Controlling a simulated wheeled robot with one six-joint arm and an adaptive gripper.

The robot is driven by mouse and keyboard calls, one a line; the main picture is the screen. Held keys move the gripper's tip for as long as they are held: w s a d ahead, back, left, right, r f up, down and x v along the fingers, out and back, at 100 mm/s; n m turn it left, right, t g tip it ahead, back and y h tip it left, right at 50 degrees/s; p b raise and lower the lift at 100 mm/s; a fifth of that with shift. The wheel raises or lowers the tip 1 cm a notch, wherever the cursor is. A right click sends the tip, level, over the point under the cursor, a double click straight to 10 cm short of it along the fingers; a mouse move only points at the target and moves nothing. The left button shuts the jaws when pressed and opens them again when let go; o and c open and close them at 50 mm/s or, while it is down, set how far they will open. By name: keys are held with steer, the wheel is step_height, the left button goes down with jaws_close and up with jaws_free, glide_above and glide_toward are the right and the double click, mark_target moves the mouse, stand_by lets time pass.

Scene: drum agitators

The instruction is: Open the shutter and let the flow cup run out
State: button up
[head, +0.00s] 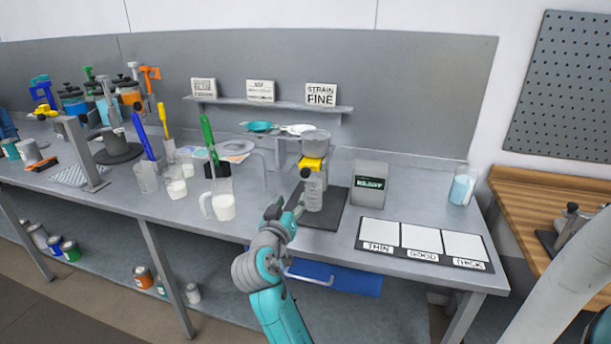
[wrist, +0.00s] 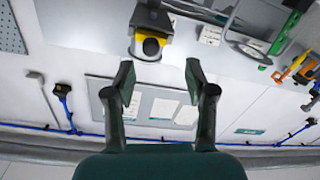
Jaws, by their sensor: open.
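The flow cup (head: 315,143) is a grey cup held upright on a stand at the right half of the bench. A yellow shutter (head: 312,163) sits just under it; it shows also in the wrist view (wrist: 151,47). Whether the shutter is open or closed I cannot tell, and no stream is visible. A grey vessel (head: 313,194) stands below on a dark base plate. My gripper (head: 290,209) is in front of the stand, lower than the shutter. In the wrist view my gripper (wrist: 158,75) is open and empty, with the shutter beyond its fingertips.
A display (head: 370,184) reading READY stands right of the stand. A mat (head: 421,257) marked THIN, GOOD and THICK lies at the front right. A white-filled jug (head: 221,206) stands left of my gripper. A blue-liquid beaker (head: 461,190) is at the far right.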

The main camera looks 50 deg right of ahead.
mark_target(305, 176)
steer(key=shift+m+g, duration=0.4)
steer(key=shift+m, duration=0.1)
steer(key=x, duration=0.4)
steer(key=r+x, duration=0.1)
steer(key=x, duration=0.2)
steer(key=r+x, duration=0.1)
steer(key=x, duration=0.3)
steer(key=shift+s+d+r, duration=0.1)
steer(key=shift+d, duration=0.35)
jaws_close()
